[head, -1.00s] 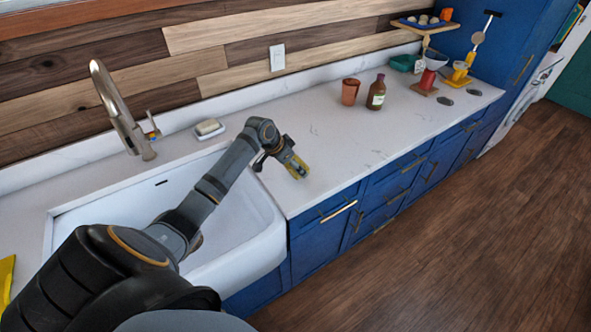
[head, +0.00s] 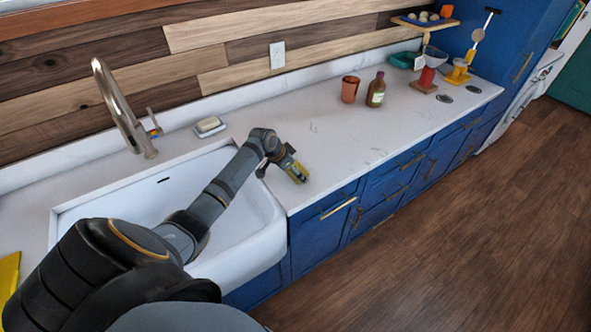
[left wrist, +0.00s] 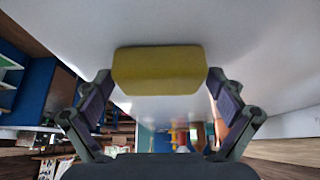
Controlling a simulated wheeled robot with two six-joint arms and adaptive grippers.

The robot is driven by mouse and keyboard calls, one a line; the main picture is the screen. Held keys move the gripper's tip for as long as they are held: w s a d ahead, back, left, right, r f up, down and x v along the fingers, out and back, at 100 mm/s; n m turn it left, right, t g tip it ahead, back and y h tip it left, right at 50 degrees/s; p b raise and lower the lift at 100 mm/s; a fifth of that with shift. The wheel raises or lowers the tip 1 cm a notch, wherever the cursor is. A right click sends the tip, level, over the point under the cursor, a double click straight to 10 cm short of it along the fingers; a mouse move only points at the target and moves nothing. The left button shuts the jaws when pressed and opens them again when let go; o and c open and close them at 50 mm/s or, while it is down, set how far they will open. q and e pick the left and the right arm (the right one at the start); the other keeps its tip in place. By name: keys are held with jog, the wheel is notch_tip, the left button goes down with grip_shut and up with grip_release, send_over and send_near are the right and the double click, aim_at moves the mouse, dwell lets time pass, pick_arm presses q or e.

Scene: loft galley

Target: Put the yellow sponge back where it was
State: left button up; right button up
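The yellow sponge (left wrist: 160,70) sits between the fingertips of my left gripper (left wrist: 160,85) in the left wrist view, spanning the gap between them. The fingers are spread about the sponge's width and appear to grip its two ends. In the head view the left gripper (head: 297,170) points down at the counter just right of the sink, with the yellow of the sponge at its tip, partly hidden by the fingers. I cannot tell whether the sponge touches the counter. My right gripper is not in view.
The white sink (head: 255,215) lies under my left arm, with a faucet (head: 122,110) behind it. A dish with a pale bar (head: 209,126) stands at the sink's back. A copper cup (head: 350,89) and a brown bottle (head: 376,90) stand farther right. The counter (head: 330,135) between is clear.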

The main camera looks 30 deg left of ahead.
pick_arm(q)
jog(key=shift+r, duration=0.1)
jog(key=shift+s+a+r, duration=0.1)
jog(key=shift+r, duration=0.15)
jog(key=b+v, duration=0.1)
jog(key=v, duration=1)
jog(key=shift+r, duration=0.3)
jog(key=shift+s, duration=0.2)
